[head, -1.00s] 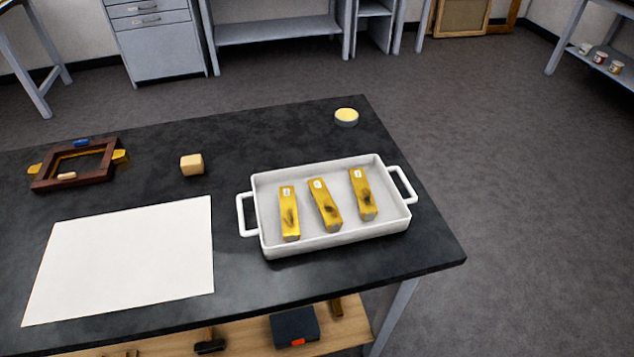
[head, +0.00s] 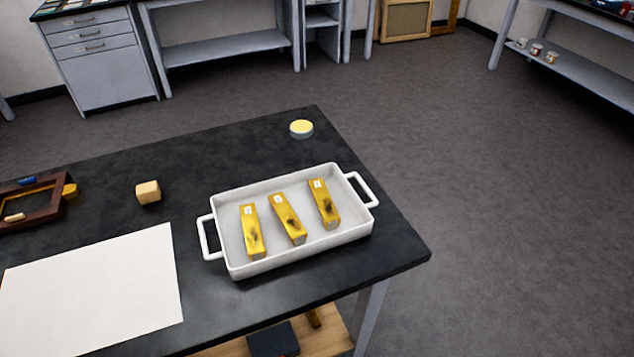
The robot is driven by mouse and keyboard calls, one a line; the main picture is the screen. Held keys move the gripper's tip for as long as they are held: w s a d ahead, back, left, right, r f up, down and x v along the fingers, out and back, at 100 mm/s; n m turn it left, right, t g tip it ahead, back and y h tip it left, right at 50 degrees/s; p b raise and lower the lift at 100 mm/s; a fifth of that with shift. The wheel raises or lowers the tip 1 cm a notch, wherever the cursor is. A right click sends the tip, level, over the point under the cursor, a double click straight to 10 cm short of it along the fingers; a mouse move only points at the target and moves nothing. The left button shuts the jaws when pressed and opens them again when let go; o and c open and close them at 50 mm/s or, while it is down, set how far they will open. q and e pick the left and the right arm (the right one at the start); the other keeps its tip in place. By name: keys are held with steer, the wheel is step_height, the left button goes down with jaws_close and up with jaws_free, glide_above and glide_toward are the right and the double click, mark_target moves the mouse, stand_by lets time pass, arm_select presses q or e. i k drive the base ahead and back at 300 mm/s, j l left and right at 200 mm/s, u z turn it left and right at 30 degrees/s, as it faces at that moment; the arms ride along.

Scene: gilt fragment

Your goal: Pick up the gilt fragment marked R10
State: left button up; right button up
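Three gilt fragments lie side by side in a white tray (head: 232,270) with two handles, on the black table. The left fragment (head: 252,232), the middle fragment (head: 288,219) and the right fragment (head: 324,204) are gold bars with dark worn patches. Each has a small white label near its far end. The label marks are too small to read, so I cannot tell which one is R10. Neither of my grippers is in view.
The black table (head: 395,243) also bears a white sheet (head: 95,290), a tan block (head: 148,192), a round yellow-topped tin (head: 301,129) and a dark wooden frame (head: 52,211) at the left. Open floor (head: 500,200) lies to the right. A lower shelf (head: 325,335) holds several things.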

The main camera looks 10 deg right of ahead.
mark_target(330, 215)
steer(key=z, duration=1.75)
steer(key=k+l, duration=0.15)
steer(key=k, duration=0.95)
